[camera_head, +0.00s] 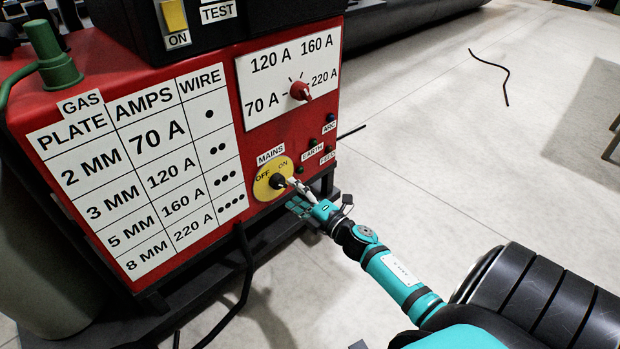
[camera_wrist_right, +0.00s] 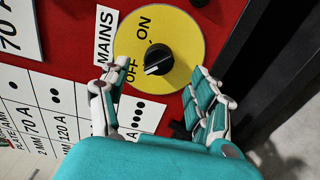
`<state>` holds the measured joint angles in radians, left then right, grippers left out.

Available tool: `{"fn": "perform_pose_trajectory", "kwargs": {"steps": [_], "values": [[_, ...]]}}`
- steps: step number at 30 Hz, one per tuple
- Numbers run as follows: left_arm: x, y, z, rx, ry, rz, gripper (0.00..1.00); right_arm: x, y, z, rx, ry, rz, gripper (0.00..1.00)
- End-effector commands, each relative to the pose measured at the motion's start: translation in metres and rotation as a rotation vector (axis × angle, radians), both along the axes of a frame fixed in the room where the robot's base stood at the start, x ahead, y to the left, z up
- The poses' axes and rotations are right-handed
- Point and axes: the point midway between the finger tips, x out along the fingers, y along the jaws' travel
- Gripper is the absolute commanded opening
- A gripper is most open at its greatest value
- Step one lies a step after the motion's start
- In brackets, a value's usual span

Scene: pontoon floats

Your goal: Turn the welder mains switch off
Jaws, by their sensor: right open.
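The mains switch is a black rotary knob (camera_head: 277,182) on a yellow disc (camera_head: 262,190), low on the red welder front. In the right wrist view the knob (camera_wrist_right: 158,58) sits on the yellow disc (camera_wrist_right: 185,35) marked ON and OFF. A white line on the knob lies on its side nearer the OFF word. My right gripper (camera_head: 297,194) is open just in front of the disc. In the wrist view its fingers (camera_wrist_right: 152,82) stand on either side below the knob, apart from each other. Contact with the knob cannot be told. My left gripper is not in view.
A black box with a yellow ON switch (camera_head: 174,16) stands on top. Small lamps and labels sit right of the mains disc.

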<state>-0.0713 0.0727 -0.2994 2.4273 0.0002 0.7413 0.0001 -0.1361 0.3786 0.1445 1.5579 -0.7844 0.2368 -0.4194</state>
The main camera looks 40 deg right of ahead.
Motion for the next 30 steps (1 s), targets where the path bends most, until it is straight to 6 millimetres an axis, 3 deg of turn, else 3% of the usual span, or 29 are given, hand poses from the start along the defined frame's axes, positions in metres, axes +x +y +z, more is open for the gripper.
{"fn": "perform_pose_trajectory", "kwargs": {"steps": [6, 12, 30], "values": [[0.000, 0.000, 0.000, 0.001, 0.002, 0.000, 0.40, -0.046, -0.003, -0.001, 0.002, 0.002, 0.000, 0.63], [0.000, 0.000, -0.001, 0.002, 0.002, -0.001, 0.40, -0.066, -0.005, 0.000, 0.001, 0.000, -0.001, 0.63], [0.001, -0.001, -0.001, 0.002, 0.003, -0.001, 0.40, -0.069, -0.005, 0.000, 0.001, -0.001, 0.000, 0.63]]}}
